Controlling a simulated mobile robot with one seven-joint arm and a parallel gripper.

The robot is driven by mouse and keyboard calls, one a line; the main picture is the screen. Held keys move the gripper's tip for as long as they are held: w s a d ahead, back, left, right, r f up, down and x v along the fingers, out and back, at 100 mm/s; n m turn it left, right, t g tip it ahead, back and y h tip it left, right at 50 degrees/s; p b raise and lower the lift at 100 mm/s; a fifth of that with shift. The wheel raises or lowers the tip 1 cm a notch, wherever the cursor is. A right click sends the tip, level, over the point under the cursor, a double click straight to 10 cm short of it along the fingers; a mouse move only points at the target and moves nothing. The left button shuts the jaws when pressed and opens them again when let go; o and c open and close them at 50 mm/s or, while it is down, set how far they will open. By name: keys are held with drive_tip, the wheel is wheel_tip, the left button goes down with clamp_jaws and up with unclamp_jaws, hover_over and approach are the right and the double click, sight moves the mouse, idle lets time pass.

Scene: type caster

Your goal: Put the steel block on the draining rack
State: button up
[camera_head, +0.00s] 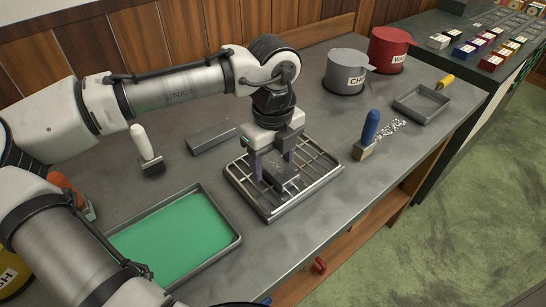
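The draining rack (318,179) is a metal tray with a wire grid near the middle of the bench. My gripper (275,164) points down over the rack, with its fingers apart. A dark grey steel block (280,176) is between and just in front of the fingers, low over the grid. I cannot tell whether the fingers press on it, or whether it rests on the wires or hangs just above them. The gripper hides the block's far end.
A green-filled tray (172,240) is front left. A blue-handled tool (368,134), small type pieces (390,129), an empty tray (423,104), grey pot (345,72) and red pot (388,48) are right.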

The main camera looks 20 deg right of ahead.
sight(273, 163)
drive_tip(key=shift+r, duration=0.1)
wheel_tip(273, 163, up, 12)
idle(0.6)
